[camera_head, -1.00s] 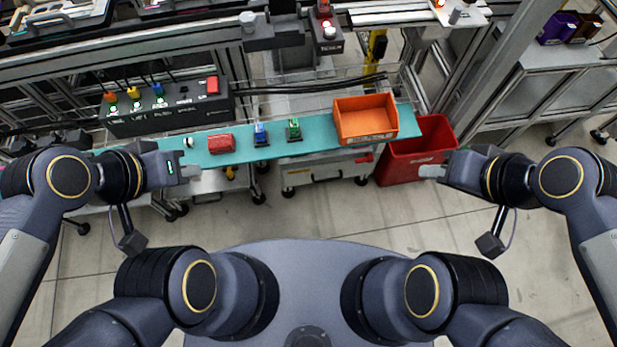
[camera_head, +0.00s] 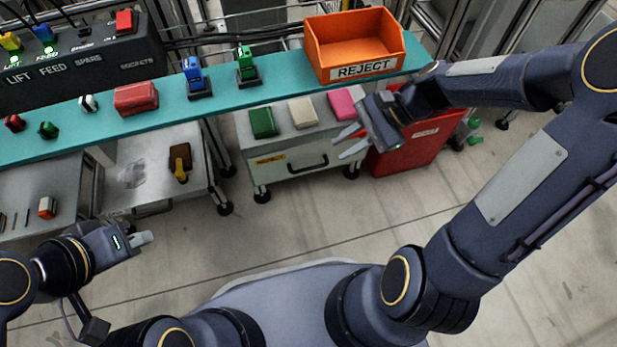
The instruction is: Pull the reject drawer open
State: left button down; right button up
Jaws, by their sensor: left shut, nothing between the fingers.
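The reject drawer (camera_head: 285,172) is the grey front of a low wheeled cabinet under the teal bench. It has a black bar handle (camera_head: 308,164) and a yellow label at its left. The front looks flush with the cabinet. My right gripper (camera_head: 350,141) is open and empty, just right of and above the handle, with its fingers pointing left. It is apart from the handle; its exact gap to the cabinet is hard to tell. My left gripper (camera_head: 143,238) is shut and empty, low at the left, well away from the drawer.
Green (camera_head: 262,122), beige (camera_head: 302,112) and pink (camera_head: 342,104) blocks sit on the cabinet top. A red bin (camera_head: 410,150) stands close at its right. An orange REJECT box (camera_head: 357,45) stands on the teal bench (camera_head: 110,125) above. The floor in front is clear.

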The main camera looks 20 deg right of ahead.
aim_at(308, 168)
jog(key=w+f+m+t+y+b, duration=0.1)
jog(key=w+f+m+t+y, duration=0.2)
jog(key=f+m, duration=0.75)
jog(key=w+f+m+t+b, duration=0.1)
jog(key=w+f+m+t, duration=0.4)
jog(key=f+m, duration=0.5)
jog(key=w+f+m+t+y+b, duration=0.15)
jog(key=f+m+t, duration=0.35)
jog(key=f+m, duration=0.5)
jog(key=shift+n, duration=0.95)
jog(key=w+a, duration=0.4)
jog(key=w, duration=0.1)
jog(key=shift+w+a+f+b, duration=0.1)
jog(key=shift+a+f+b, duration=0.15)
jog(key=shift+f+b, duration=0.15)
jog(key=shift+c, duration=0.2)
grip_shut()
